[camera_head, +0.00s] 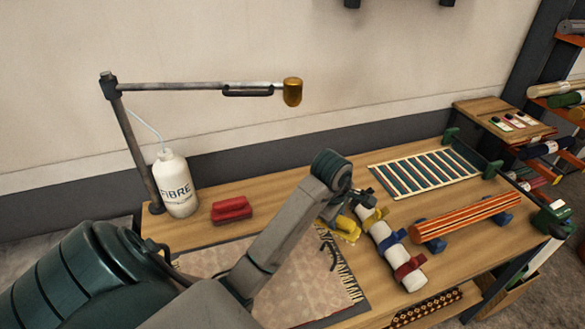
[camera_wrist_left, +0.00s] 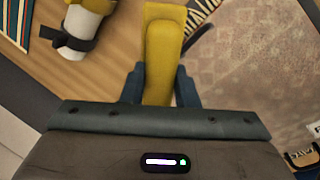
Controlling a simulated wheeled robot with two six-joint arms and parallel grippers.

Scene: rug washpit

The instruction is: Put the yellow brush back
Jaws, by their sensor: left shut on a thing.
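The yellow brush (camera_head: 346,228) is above the wooden table near the fringed edge of the patterned rug. My left gripper (camera_head: 337,220) is shut on it. In the left wrist view the yellow brush (camera_wrist_left: 164,50) points away between the two blue fingers of the left gripper (camera_wrist_left: 160,86). Part of the brush is hidden behind the gripper. A red brush (camera_head: 232,209) lies on the table to the left, behind the rug. My right gripper is not in view.
A white roll with colored straps (camera_head: 392,250) lies just right of the brush. A striped roll (camera_head: 465,217) rests on blue supports further right. A white FIBRE bottle (camera_head: 176,185) stands at the left under a lamp arm (camera_head: 200,88). The rug (camera_head: 300,285) covers the front.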

